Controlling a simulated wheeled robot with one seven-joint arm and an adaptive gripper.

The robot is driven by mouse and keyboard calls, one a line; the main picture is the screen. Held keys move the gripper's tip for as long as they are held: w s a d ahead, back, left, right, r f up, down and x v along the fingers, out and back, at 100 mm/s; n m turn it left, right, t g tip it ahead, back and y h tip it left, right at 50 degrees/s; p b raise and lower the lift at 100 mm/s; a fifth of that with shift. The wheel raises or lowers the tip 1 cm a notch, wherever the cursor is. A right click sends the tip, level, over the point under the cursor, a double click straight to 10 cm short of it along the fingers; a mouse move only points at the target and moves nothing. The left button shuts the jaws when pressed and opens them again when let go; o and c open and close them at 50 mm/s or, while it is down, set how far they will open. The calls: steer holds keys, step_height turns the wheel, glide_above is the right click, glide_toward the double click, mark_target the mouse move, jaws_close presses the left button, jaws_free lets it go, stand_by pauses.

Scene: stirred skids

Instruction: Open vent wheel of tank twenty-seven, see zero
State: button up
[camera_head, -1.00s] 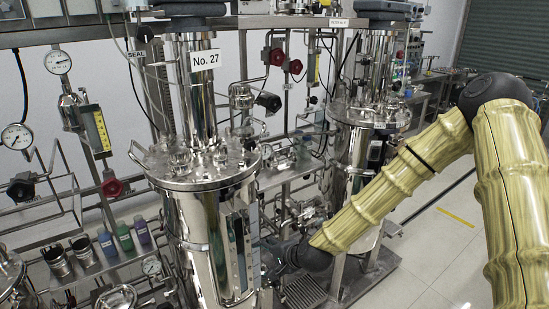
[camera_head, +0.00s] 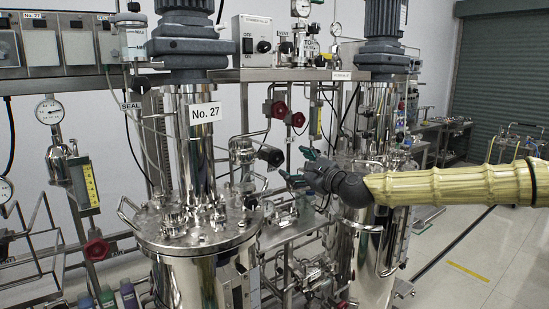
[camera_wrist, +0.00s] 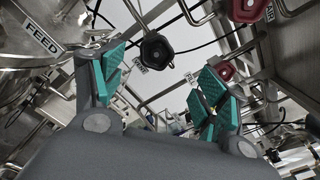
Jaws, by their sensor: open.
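Tank twenty-seven (camera_head: 197,243) is a steel vessel with a "No. 27" sign (camera_head: 205,112). A black handwheel (camera_head: 271,155) is on the piping to its right. My gripper (camera_head: 297,164) is open, with teal finger pads, right of and slightly below the black wheel in the head view. It is empty in the wrist view (camera_wrist: 162,82) and touches no wheel. A dial gauge (camera_head: 50,110) stands at left; its reading is too small to tell.
Red wheels (camera_head: 278,109) and (camera_head: 297,119) sit above the black one; another red wheel (camera_head: 97,250) is at lower left. A second tank (camera_head: 375,151) stands behind my arm. Pipes crowd the space between the tanks. The floor at right is open.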

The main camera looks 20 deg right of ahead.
mark_target(277, 157)
steer(key=p+x, duration=0.3)
steer(key=x, duration=0.7)
steer(key=shift+w+a, duration=0.25)
steer(key=shift+a, duration=0.05)
steer(key=shift+c, duration=0.2)
steer(key=c, duration=1)
